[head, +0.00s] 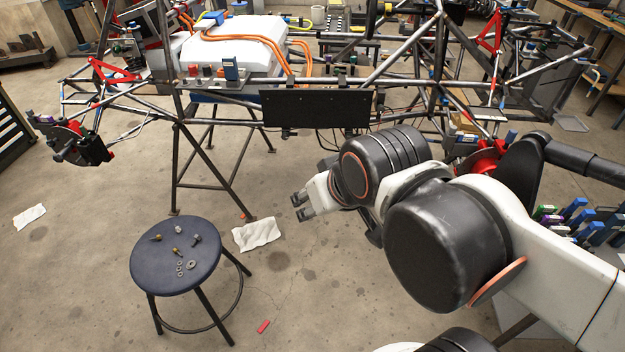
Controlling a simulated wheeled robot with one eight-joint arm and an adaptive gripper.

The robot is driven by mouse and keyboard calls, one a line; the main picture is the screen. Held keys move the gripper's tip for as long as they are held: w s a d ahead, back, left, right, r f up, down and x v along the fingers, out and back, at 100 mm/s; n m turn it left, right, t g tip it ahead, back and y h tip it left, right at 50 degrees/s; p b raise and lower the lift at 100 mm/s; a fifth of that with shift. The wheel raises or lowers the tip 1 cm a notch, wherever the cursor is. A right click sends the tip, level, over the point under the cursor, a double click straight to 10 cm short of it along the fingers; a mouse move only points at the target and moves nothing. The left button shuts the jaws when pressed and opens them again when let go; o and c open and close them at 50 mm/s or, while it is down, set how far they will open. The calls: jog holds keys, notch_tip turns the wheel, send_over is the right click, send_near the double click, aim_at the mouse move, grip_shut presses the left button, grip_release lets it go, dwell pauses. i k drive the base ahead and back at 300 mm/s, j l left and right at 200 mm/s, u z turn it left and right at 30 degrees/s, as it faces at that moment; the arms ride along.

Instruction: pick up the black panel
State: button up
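The black panel (316,108) is a flat dark rectangle. It stands upright against the side of the tube chassis (210,97), near the picture's middle. My gripper (303,206) is below and a little left of the panel in the picture, clear of it. Its two dark fingertips point left and show a gap between them. Nothing shows between the fingers. My arm comes in from the right and hides the area right of and below the panel.
A round dark stool (176,254) with bolts and washers stands at lower left. White cloths (257,234) and a small red item (263,326) lie on the floor. Colourful clamps (575,210) are at right. Open floor lies between the stool and my arm.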

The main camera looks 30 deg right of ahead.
aim_at(288, 107)
jog(key=i+l+z, duration=0.15)
jog(key=i, duration=0.4)
jog(key=i+l+z, duration=0.15)
jog(key=i+l, duration=0.15)
jog(key=i, duration=0.25)
jog(key=i+l+z, duration=0.15)
jog(key=i, duration=0.45)
